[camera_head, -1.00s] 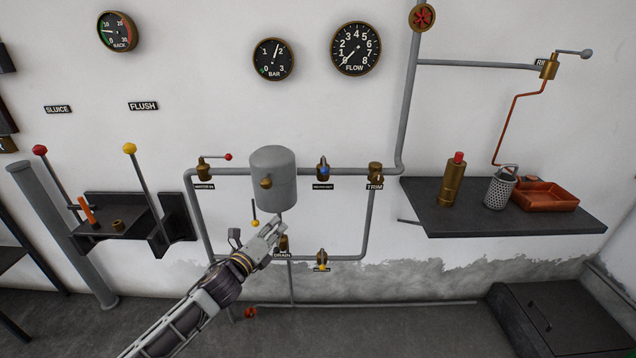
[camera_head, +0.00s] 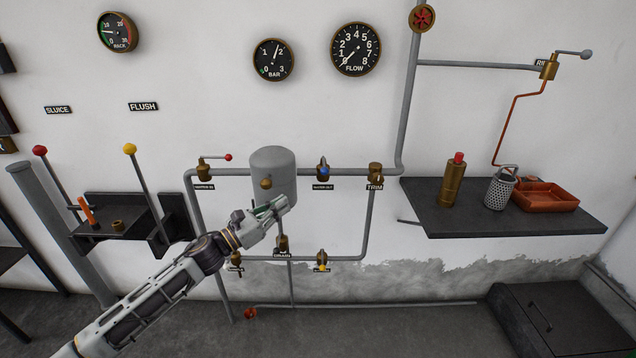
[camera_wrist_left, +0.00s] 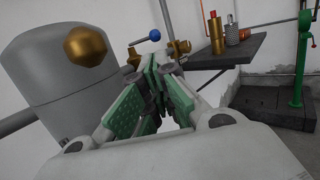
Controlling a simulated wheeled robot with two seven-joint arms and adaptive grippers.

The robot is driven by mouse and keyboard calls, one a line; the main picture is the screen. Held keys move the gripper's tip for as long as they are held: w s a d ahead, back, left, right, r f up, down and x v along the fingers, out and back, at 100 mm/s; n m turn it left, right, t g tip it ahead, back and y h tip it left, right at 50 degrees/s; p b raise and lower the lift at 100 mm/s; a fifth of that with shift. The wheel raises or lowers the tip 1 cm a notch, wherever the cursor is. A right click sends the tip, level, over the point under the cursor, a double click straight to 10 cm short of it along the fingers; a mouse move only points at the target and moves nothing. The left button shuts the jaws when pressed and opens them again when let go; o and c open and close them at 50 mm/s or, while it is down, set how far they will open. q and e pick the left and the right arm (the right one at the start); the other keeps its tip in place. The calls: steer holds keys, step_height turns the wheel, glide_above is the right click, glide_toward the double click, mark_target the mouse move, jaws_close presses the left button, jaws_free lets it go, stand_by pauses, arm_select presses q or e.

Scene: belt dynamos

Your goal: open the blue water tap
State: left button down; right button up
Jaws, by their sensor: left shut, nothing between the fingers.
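The blue water tap (camera_head: 323,170) is a brass valve with a blue knob on the horizontal pipe, right of the grey tank, above a small black label. In the left wrist view its blue knob (camera_wrist_left: 148,35) shows on a short lever just beyond the fingertips. My left gripper (camera_head: 284,203) is shut and empty, in front of the tank's lower right side, left of and below the blue tap and apart from it. Its green-padded fingers (camera_wrist_left: 152,95) show in the left wrist view. My right gripper is not in view.
The grey tank (camera_head: 273,165) with a brass boss stands close beside my left gripper. A red-handled tap (camera_head: 205,168), the trim valve (camera_head: 375,172) and the drain valve (camera_head: 282,243) sit on nearby pipes. A dark shelf (camera_head: 440,222) juts out at right.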

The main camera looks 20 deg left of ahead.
arm_select(q)
steer(key=shift+w+d+r, duration=0.1)
steer(key=shift+w+d, duration=0.05)
steer(key=shift+w, duration=0.1)
steer(key=p, duration=0.1)
glide_toward(324, 164)
steer(key=shift+w+d, duration=0.8)
steer(key=shift+d, duration=1.8)
steer(key=shift+w+f, duration=0.1)
steer(key=shift+f, duration=0.25)
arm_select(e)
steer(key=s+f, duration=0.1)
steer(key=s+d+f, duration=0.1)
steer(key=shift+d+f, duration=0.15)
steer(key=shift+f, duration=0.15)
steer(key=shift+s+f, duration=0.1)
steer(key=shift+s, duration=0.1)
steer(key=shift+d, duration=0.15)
